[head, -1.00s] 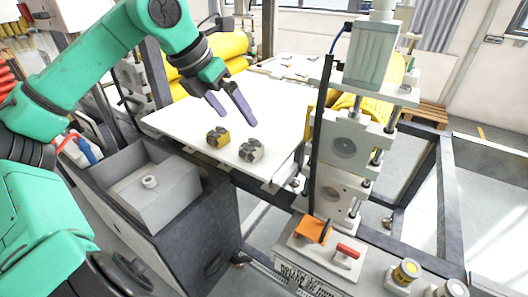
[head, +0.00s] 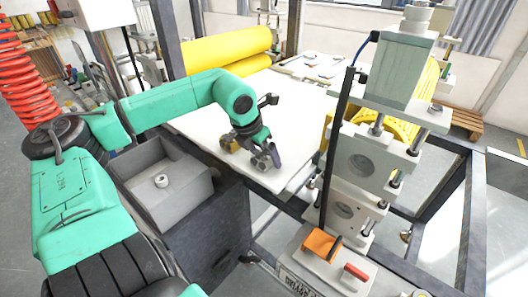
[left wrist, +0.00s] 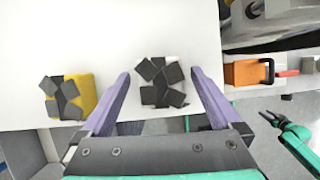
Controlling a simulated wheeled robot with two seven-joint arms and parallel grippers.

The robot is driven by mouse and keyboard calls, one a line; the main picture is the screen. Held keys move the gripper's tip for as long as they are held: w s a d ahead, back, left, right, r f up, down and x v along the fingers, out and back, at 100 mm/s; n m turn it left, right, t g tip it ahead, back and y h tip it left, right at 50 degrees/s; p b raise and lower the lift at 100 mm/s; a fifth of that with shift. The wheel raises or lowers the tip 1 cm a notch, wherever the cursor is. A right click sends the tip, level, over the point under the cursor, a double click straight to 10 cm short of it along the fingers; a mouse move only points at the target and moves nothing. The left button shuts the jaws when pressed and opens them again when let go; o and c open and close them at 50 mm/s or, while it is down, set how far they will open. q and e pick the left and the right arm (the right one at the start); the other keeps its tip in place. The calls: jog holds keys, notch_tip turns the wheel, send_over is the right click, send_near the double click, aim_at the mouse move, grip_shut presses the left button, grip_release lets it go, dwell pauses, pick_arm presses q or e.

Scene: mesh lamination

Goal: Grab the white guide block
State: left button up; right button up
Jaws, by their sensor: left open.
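The white guide block (left wrist: 150,90), topped with dark grey pieces, lies on the white table board (head: 200,122). In the left wrist view it sits between the two purple fingers of my left gripper (left wrist: 160,92), with a gap on each side. In the head view my left gripper (head: 268,160) points down at the block (head: 262,163) and partly hides it. The gripper is open.
A grey bin (head: 150,195) with a small white ring stands at the front left. A press column (head: 365,150) stands close to the right of the board. Yellow rollers (head: 225,50) are behind. The board's left part is clear.

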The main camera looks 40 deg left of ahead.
pick_arm(q)
jog(key=shift+f, duration=0.15)
jog(key=shift+w, duration=0.1)
jog(key=c, duration=0.3)
grip_shut()
